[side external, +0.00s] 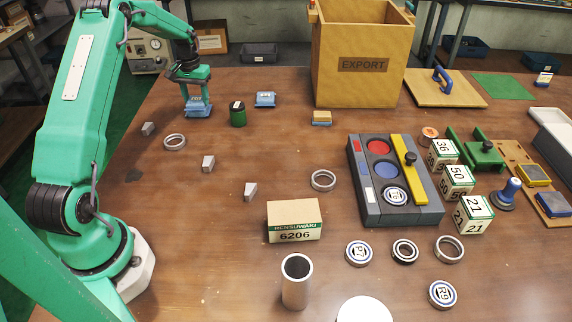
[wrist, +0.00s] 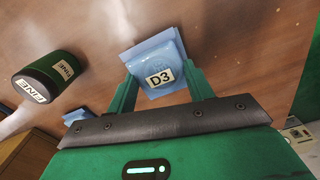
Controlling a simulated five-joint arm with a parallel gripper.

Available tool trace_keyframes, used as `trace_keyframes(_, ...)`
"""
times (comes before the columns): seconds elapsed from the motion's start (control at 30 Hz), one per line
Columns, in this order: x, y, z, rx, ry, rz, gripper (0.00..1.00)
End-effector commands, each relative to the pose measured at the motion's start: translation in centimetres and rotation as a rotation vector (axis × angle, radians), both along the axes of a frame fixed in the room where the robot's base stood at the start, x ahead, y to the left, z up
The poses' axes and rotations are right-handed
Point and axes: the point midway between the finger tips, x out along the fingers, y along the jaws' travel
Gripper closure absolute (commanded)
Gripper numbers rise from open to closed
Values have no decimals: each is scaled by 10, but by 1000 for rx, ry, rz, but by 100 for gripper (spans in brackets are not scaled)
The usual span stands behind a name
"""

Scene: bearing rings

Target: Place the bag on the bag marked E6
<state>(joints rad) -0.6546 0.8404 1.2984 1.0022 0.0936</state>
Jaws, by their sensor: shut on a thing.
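A blue bag marked D3 (wrist: 152,58) sits between the two green fingers of my gripper (wrist: 160,88), which is shut on it. In the side external view my gripper (side external: 197,96) is at the back left of the table with the held bag (side external: 198,108) at its tips. I cannot tell if that bag touches the table. A second blue bag (side external: 265,99) lies to the right, beyond the green can, apart from my gripper. It also shows partly in the wrist view (wrist: 76,117), behind my gripper's body. Its mark cannot be read.
A dark green can (side external: 237,114) marked FINE stands between the two bags. A tall EXPORT box (side external: 360,60) stands to the right of the second bag. Small grey blocks (side external: 208,163) and a metal ring (side external: 175,141) lie in front. Bare table lies around them.

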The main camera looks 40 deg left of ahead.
Motion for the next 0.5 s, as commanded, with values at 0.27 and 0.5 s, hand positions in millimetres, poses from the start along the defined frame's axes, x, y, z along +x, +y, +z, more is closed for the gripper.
trace_keyframes(0.27,0,0,-2,0,0,0,74)
trace_keyframes(0.5,0,0,-3,-1,1,0,26)
